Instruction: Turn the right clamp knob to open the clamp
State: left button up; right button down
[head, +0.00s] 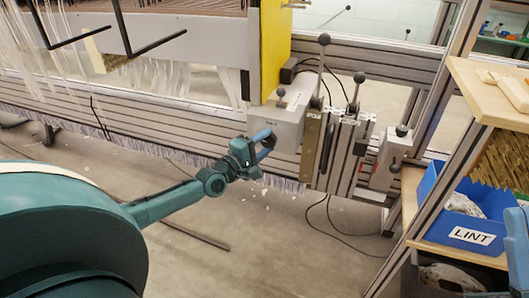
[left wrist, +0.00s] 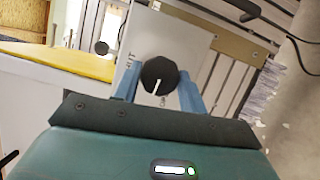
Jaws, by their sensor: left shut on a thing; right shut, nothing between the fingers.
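A round black knob (left wrist: 158,74) with a white mark sits between the two blue fingers of my left gripper in the left wrist view. The mark points almost straight down in that picture. My left gripper (head: 265,141) is shut on the knob, at the lower left of a grey box (head: 277,118) on the loom's rail in the head view. There the gripper hides the knob. I cannot tell whether the clamp is open.
Lever rods with dark ball ends (head: 324,40) stand right of the grey box. A yellow panel (head: 275,50) rises behind it. A wooden shelf (head: 492,85) and a blue LINT bin (head: 465,237) are at the right. White threads hang at the left. The floor below is mostly clear.

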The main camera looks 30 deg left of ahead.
pick_arm(q)
jog(key=shift+f+n+t, duration=0.1)
jog(key=shift+n+t, duration=0.2)
jog(key=shift+n, duration=0.5)
jog(key=shift+n+t+y, duration=0.4)
jog(key=shift+n+t, duration=0.1)
jog(key=shift+n, duration=1.1)
pick_arm(e)
jog(key=shift+s+r+n+y, duration=0.2)
jog(key=shift+r+n+y, duration=0.35)
jog(key=shift+y, duration=0.25)
pick_arm(q)
jog(key=o, duration=1)
jog(key=shift+c, duration=0.2)
pick_arm(e)
jog(key=shift+f, duration=0.1)
pick_arm(q)
jog(key=shift+s, duration=0.1)
